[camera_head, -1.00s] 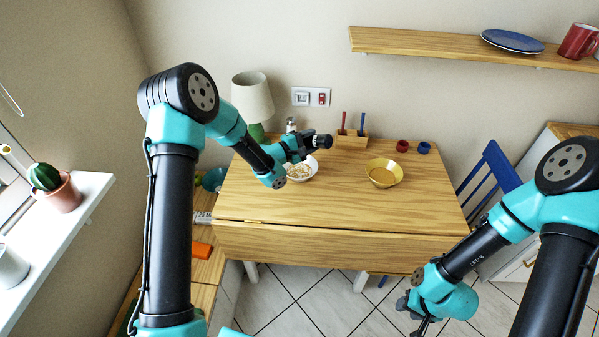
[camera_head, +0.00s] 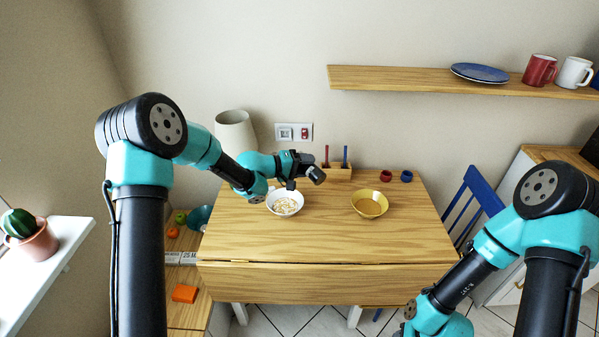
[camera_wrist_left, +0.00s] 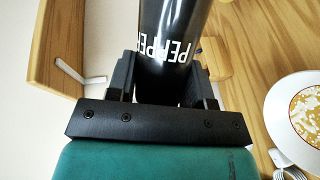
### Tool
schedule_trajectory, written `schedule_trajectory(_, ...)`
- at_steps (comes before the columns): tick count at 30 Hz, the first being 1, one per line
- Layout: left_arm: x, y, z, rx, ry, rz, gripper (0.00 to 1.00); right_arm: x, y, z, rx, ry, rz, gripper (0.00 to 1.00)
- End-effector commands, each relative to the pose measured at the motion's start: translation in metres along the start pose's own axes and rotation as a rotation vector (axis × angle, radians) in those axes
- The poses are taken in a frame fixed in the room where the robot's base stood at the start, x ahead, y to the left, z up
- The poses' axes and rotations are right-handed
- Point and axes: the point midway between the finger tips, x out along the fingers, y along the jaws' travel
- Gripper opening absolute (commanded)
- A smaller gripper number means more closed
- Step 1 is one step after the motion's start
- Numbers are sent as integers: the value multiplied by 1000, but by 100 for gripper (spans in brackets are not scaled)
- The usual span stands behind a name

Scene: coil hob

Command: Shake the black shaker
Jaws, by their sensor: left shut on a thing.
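The black shaker (camera_head: 316,175), labelled PEPPER in the left wrist view (camera_wrist_left: 172,35), is in my left gripper (camera_head: 303,166). The gripper's two fingers close on either side of it, as the left wrist view shows (camera_wrist_left: 168,75). In the head view the shaker is held tilted above the table, its free end pointing right and slightly down. A white bowl (camera_head: 285,211) with pale food stands on the table below and left of it; its food also shows in the left wrist view (camera_wrist_left: 312,112). My right gripper is below the frame.
A yellow bowl (camera_head: 370,211) stands right of the white bowl on the wooden table (camera_head: 320,240). Behind are a wooden holder (camera_head: 337,174) with red and blue sticks, a red item (camera_head: 385,176) and a blue item (camera_head: 406,176). A lamp (camera_head: 236,132) stands behind my left arm. The table front is clear.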

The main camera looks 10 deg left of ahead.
Motion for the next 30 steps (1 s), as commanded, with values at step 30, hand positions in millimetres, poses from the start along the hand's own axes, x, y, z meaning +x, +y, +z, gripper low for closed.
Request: schedule_trajectory(30,3,59,22,1477,-327,46,20,0,0,0,0,0,0,43)
